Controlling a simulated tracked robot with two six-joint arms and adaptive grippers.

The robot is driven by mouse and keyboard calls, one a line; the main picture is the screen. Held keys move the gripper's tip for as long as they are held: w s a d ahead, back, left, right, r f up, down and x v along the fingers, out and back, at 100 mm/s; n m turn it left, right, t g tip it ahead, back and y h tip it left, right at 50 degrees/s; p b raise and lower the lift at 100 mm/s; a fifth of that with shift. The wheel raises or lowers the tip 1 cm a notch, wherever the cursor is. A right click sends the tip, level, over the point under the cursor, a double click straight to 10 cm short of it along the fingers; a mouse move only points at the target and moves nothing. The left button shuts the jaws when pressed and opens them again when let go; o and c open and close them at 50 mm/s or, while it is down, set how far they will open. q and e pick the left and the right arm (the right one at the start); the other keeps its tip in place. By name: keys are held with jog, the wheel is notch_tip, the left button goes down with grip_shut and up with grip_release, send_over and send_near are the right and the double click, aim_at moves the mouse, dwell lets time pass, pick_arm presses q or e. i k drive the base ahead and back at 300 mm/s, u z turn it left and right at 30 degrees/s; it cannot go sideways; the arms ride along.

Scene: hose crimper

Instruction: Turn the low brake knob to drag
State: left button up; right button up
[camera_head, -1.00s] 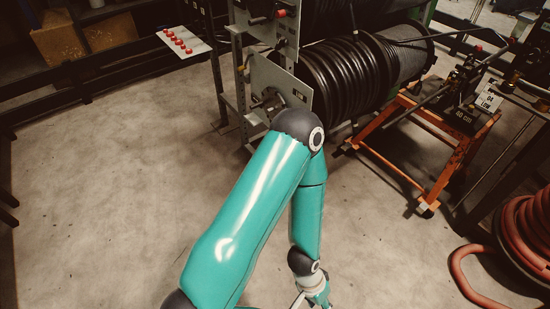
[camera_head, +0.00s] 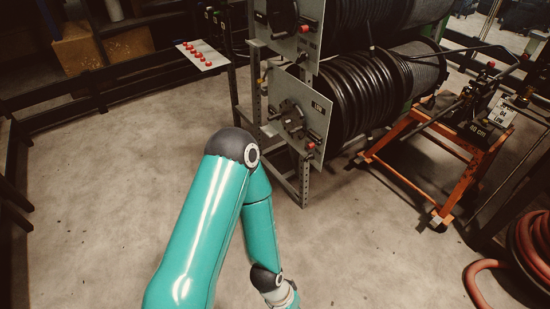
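The lower hose reel has a grey end plate (camera_head: 318,103) at its left side. On the plate is a dark round knob (camera_head: 291,117) with several lobes, which I take to be the low brake knob. A small black label is on the plate to its right, too small to read. A red-tipped part (camera_head: 310,146) sits near the plate's lower edge. One teal arm of mine, seemingly the left, rises from the bottom edge, bends at its elbow and runs down again. Its wrist leaves the frame at the bottom, so its gripper is hidden. My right arm does not show.
An upper reel plate (camera_head: 312,10) with its own dark knob stands above. A white panel with red buttons (camera_head: 202,55) is at the upper left. An orange stand (camera_head: 399,128) is to the right, with a red hose coil (camera_head: 530,245) nearer. The floor at left is clear.

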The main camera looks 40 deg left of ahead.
aim_at(311, 156)
jog(key=z, duration=1.25)
jog(key=i, duration=0.1)
jog(key=u, duration=2.9)
jog(key=i, duration=1.05)
jog(key=z, duration=0.1)
jog(key=k, duration=0.95)
jog(key=u, duration=0.2)
jog(key=i, duration=0.95)
jog(key=z, duration=0.1)
